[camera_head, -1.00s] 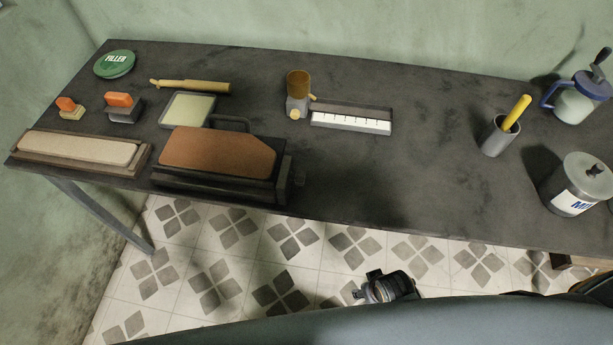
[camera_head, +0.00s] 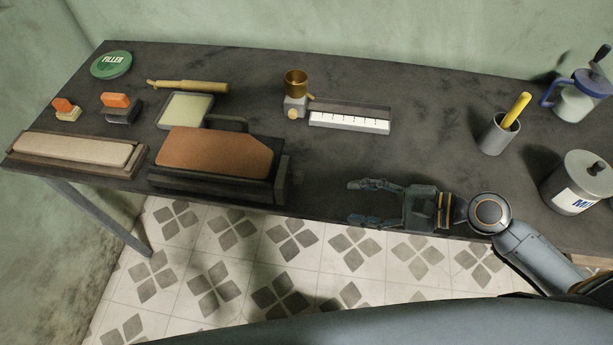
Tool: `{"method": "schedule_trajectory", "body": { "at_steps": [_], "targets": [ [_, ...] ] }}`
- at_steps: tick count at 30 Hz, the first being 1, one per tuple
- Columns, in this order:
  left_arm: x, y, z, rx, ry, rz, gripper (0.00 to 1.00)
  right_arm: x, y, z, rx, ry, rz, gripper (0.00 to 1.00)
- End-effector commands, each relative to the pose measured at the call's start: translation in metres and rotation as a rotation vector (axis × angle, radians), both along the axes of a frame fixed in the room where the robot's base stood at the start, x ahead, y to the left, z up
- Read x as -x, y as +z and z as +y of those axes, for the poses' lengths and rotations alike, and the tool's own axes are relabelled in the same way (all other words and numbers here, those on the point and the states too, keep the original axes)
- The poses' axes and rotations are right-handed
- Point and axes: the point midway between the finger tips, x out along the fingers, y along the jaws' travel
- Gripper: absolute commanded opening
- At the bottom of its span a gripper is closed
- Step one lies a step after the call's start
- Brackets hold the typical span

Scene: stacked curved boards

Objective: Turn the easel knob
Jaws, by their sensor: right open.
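No easel stands out clearly in the head view. A dark stand (camera_head: 216,188) near the table's front edge bears a tilted brown board (camera_head: 215,154); the dark part at its right end (camera_head: 283,180) may be a knob, but I cannot tell. A small grey device with a brass cup (camera_head: 296,84) has a yellowish knob (camera_head: 292,113) at its front. My right gripper (camera_head: 355,203) is open and empty, fingers pointing left, over the table's front edge, to the right of the dark stand and apart from it. My left gripper is out of view.
A white scale strip (camera_head: 349,122) lies behind my right gripper. A grey cup with a yellow stick (camera_head: 498,137), a lidded tin (camera_head: 578,184) and a blue-handled jug (camera_head: 577,101) stand at the right. The dark table (camera_head: 400,155) is clear between the scale and the gripper.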

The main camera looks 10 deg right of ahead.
Motion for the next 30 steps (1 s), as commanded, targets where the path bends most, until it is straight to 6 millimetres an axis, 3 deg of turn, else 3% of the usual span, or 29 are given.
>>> {"method": "schedule_trajectory", "body": {
  "at_steps": [5, 11, 30],
  "targets": [
    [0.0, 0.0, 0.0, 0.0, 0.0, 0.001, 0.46, -0.018, 0.015, -0.015, -0.13, -0.106, 0.121, 0.52],
    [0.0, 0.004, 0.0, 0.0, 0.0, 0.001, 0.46, -0.026, 0.016, -0.008, -0.155, -0.123, 0.138, 0.52],
    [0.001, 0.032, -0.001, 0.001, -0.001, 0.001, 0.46, -0.081, -0.02, 0.085, -0.154, -0.122, 0.138, 0.52]
  ]
}}
